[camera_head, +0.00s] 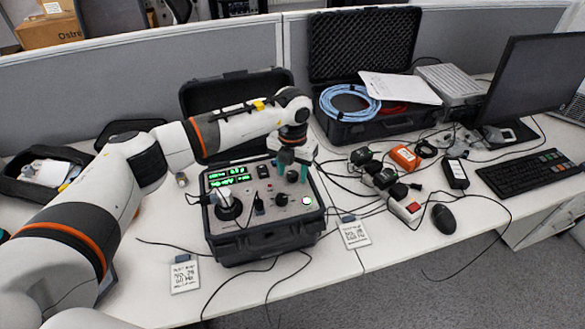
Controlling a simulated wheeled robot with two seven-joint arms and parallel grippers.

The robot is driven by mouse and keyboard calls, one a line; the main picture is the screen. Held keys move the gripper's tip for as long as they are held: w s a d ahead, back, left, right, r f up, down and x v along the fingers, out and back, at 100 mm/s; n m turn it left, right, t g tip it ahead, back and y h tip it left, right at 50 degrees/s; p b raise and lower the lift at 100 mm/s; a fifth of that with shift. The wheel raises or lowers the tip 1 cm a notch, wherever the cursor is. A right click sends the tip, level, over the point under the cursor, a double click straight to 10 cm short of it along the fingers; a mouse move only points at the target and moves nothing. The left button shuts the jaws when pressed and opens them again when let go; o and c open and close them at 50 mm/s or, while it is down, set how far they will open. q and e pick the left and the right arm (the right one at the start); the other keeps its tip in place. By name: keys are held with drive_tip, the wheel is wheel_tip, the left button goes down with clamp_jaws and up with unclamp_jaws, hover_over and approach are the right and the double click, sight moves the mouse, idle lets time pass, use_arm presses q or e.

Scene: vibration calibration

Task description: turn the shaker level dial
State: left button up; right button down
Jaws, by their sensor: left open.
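The shaker unit (262,238) is a black case with a light grey top panel, standing open on the white table. Its panel carries green lit displays (228,177), a large black round part (228,207) at the left, and a small dark knob (281,200) near the front right, which looks like the level dial. My left gripper (292,174) hangs above the back right of the panel, pointing down, with its teal-tipped fingers apart and nothing visible between them. The small knob lies just in front of and below the fingers. My right gripper is not in view.
Behind, an open black case (375,128) holds a blue coiled cable (349,103). To the right are a power strip (405,207), black adapters, a mouse (444,219), a keyboard (530,174) and a monitor (545,80). Loose cables cross the table. Printed cards (355,235) lie in front.

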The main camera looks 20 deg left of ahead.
use_arm(q)
drive_tip(key=shift+c, duration=0.9)
drive_tip(key=c, duration=0.8)
drive_tip(key=shift+n, duration=0.6)
drive_tip(key=n+b, duration=0.1)
drive_tip(key=n, duration=0.7)
drive_tip(key=shift+n, duration=1.8)
